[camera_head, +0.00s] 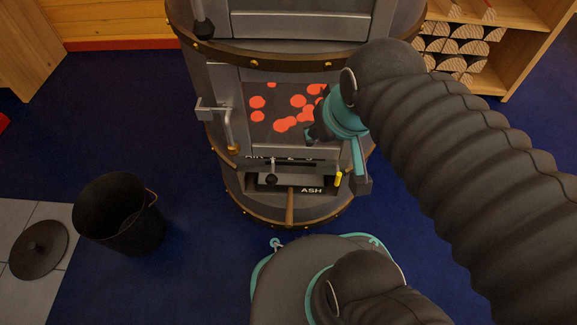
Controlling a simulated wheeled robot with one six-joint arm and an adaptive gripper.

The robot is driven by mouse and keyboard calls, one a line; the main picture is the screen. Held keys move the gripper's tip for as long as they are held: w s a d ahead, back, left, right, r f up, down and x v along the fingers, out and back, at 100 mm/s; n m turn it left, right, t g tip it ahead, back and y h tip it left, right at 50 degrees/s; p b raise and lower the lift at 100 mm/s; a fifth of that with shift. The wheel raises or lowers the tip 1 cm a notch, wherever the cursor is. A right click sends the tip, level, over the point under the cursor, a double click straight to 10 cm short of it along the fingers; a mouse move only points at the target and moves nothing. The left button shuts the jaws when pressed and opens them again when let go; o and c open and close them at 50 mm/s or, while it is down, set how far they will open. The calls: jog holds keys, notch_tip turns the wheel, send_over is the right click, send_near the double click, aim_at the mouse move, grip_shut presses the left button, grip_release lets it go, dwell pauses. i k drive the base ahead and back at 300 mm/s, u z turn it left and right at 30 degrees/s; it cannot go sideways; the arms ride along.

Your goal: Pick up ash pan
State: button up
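The ash pan (298,189) is low in the stove, below the fire window. Its dark front carries the word ASH, and the pan's inside is hidden. My gripper (337,160) is in front of the stove's right side, above and right of the ASH label. Its two fingers show apart, one dark at the window and one teal and grey lower right. Nothing shows between them except the stove front and a small yellow-tipped part (338,179). I cannot tell whether a finger touches the stove.
The round grey stove (225,90) shows red glowing spots behind its window and a latch handle (231,130) at left. A black bucket (120,215) stands open at left, beside a dark lid (39,249) on grey tiles. A log shelf (520,75) stands at right. Blue floor is clear between bucket and stove.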

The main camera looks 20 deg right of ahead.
aim_at(291, 183)
jog(key=u, duration=1.15)
jog(key=k, duration=0.9)
jog(key=u, duration=0.55)
